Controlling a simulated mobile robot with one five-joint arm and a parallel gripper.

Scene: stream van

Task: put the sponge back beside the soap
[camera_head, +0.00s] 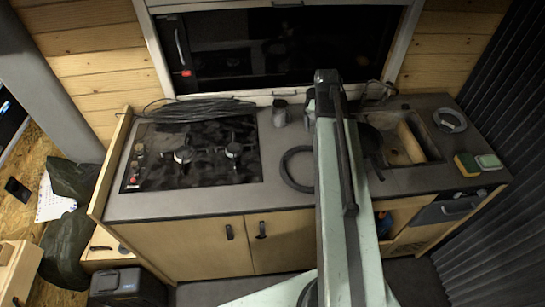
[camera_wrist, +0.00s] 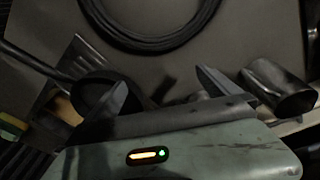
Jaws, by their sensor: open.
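A small yellow-green patch, probably the sponge (camera_wrist: 11,126), shows at the left edge in the wrist view. My gripper (camera_wrist: 163,88) is open, with nothing seen between its fingers. It is over the back of the counter, left of the sink and well away from the sponge. In the head view my arm hides it.
A black hose ring (camera_head: 286,176) lies left of my arm. A dark pan (camera_wrist: 98,88) is near my gripper on one side, a metal cup (camera_wrist: 280,88) on the other. The hob (camera_head: 195,155) is at left. The sink (camera_head: 405,140) has a wooden board.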

